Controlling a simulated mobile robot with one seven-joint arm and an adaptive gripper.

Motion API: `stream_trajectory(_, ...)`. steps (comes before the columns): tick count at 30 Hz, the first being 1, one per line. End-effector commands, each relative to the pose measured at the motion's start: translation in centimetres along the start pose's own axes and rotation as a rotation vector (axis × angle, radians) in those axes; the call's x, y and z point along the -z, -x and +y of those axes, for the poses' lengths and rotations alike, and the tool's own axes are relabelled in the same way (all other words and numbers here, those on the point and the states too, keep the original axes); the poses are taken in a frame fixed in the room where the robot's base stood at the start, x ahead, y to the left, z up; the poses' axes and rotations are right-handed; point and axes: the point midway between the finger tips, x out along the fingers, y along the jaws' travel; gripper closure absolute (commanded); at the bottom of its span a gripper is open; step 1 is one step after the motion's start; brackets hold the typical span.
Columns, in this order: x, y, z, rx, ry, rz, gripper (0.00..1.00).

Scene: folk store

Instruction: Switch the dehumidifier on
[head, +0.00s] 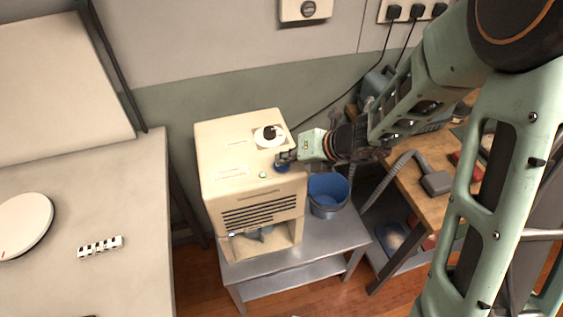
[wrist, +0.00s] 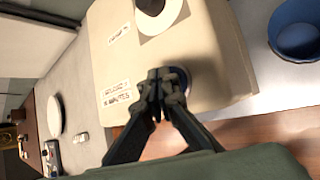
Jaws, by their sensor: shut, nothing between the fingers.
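The dehumidifier (head: 215,160) is a cream box with a dark front grille, standing on a grey metal stand. Its top has a black knob on a white dial (head: 269,136), a small green light (head: 263,175) and a round blue button (head: 281,168). My gripper (head: 284,156) is shut and empty, with its fingertips over the blue button at the top's right front edge. In the wrist view my gripper (wrist: 165,76) covers most of the blue button (wrist: 182,76). I cannot tell whether the tips touch it. The dial (wrist: 160,14) also shows there, beyond the fingers.
A blue bucket (head: 327,193) stands right of the dehumidifier on the grey stand (head: 290,259). A pale table (head: 110,190) with a white disc (head: 22,225) is at left. A wooden workbench (head: 412,185) with tools is at right, under my arm. A cable runs along the wall behind.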

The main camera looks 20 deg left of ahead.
Motion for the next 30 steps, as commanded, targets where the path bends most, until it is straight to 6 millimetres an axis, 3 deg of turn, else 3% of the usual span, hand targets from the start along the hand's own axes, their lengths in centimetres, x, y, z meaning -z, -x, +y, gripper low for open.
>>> stream_trajectory(14, -0.5, 0.6, 0.4, 0.000, 0.000, 0.000, 1.00)
stream_trajectory(30, -3.2, 4.4, 3.1, 0.001, -0.001, -0.001, 1.00)
